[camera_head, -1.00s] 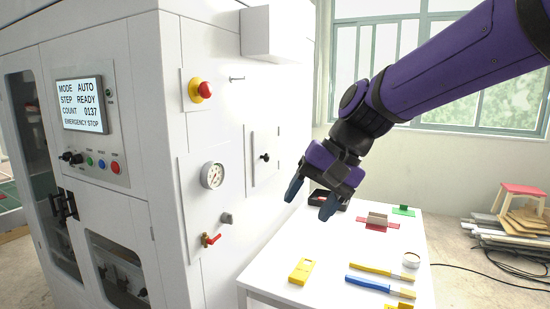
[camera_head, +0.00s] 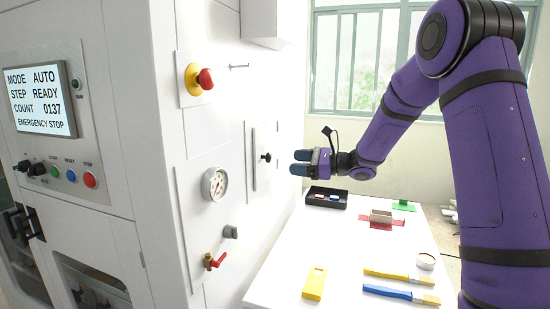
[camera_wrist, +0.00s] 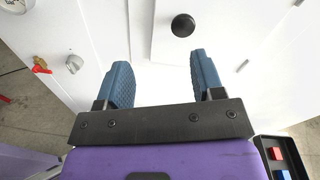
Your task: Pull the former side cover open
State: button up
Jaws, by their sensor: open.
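The side cover (camera_head: 268,138) is a white panel on the machine's side wall, looking flush with it. Its black round knob (camera_head: 265,157) sticks out from the panel. In the wrist view, the knob (camera_wrist: 183,25) is beyond the fingertips, at the top between the lines of the two fingers, nearer the right one. My gripper (camera_head: 297,162) is open and empty, with its blue fingers pointing at the cover. It is apart from the knob, a short gap to its right in the head view. The fingers also show in the wrist view (camera_wrist: 160,68).
The machine wall carries an emergency stop button (camera_head: 206,79), a gauge (camera_head: 214,184) and a red-handled valve (camera_head: 215,261).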

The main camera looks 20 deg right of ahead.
aim_at(271, 159)
jog(key=shift+m+t, duration=0.7)
jog(key=w+a, duration=0.4)
jog(key=w, duration=0.1)
jog(key=w+a+f, duration=0.1)
jog(key=w+a, duration=0.1)
jog(key=w, duration=0.1)
jog(key=shift+w+a, duration=0.25)
jog(key=shift+a, duration=0.15)
grip_shut()
jog(key=shift+d, duration=0.15)
